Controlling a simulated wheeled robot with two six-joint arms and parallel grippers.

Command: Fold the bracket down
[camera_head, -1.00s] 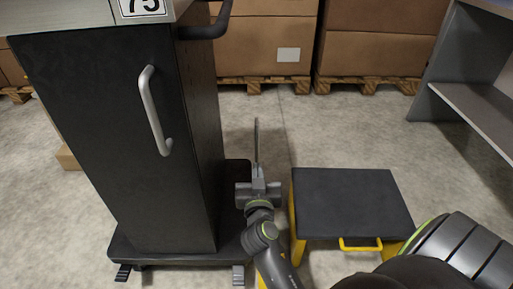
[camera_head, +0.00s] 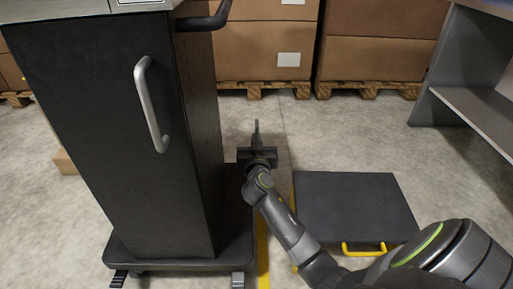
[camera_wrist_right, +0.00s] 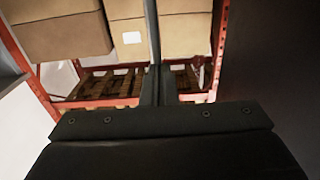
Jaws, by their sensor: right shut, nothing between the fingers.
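My right gripper (camera_head: 256,131) is shut and empty, held out beside the right side of the tall black cabinet (camera_head: 115,150). Its closed fingers also show in the wrist view (camera_wrist_right: 155,88). A curved black bar (camera_head: 205,20) sticks out at the cabinet's upper right, well above the gripper; I cannot tell whether it is the bracket. No other part is clearly a bracket. A silver handle (camera_head: 152,105) is on the cabinet's front. My left gripper is not in view.
A low black-topped step with a yellow handle (camera_head: 357,205) stands right of my right arm. Boxes on pallets (camera_head: 265,48) line the back. A grey shelf unit (camera_head: 470,75) stands at right. In the wrist view a dark surface (camera_wrist_right: 268,70) fills the right side.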

